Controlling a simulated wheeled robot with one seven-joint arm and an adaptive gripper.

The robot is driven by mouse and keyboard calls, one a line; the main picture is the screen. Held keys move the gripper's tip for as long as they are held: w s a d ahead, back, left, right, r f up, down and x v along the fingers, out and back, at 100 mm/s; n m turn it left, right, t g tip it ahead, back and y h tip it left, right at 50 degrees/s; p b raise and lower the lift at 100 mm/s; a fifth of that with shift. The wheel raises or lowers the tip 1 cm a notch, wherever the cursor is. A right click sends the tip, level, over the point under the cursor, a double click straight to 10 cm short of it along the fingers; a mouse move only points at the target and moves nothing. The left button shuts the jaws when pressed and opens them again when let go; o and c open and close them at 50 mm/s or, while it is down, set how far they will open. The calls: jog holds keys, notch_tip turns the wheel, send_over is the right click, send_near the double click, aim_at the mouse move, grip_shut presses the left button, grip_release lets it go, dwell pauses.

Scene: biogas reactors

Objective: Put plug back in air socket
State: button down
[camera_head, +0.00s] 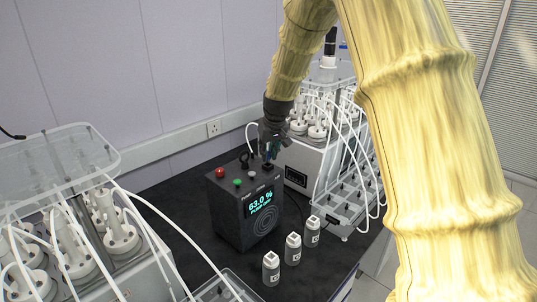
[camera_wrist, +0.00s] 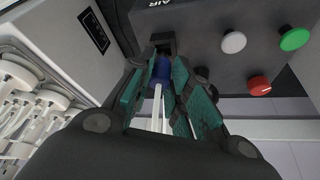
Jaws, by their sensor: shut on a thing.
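My gripper (camera_head: 270,150) is over the top of the dark control box (camera_head: 245,208), at its back right. In the wrist view my gripper (camera_wrist: 165,68) has its teal-padded fingers shut on the blue plug (camera_wrist: 161,70), which has a white tube (camera_wrist: 158,108) running back from it. The plug's front end is right at the black air socket (camera_wrist: 163,41), beside the "AIR" label on the box. I cannot tell whether the plug is touching the socket or inside it. In the head view my gripper mostly hides the plug.
The box has red (camera_wrist: 259,86), green (camera_wrist: 295,39) and white (camera_wrist: 233,42) buttons and a "63.0 %" display (camera_head: 261,201). Reactor racks stand left (camera_head: 60,240) and right (camera_head: 330,150), with loose white tubes. Several small bottles (camera_head: 293,249) stand in front.

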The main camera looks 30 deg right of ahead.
jog(key=shift+s+p+x, duration=0.25)
jog(key=shift+p+x, duration=0.2)
jog(key=shift+x, duration=0.65)
jog(key=shift+f, duration=0.25)
jog(key=shift+s+r, duration=0.1)
jog(key=shift+s, duration=0.05)
jog(key=c, duration=1.3)
grip_release()
jog(key=b+v, duration=0.4)
jog(key=v, duration=0.8)
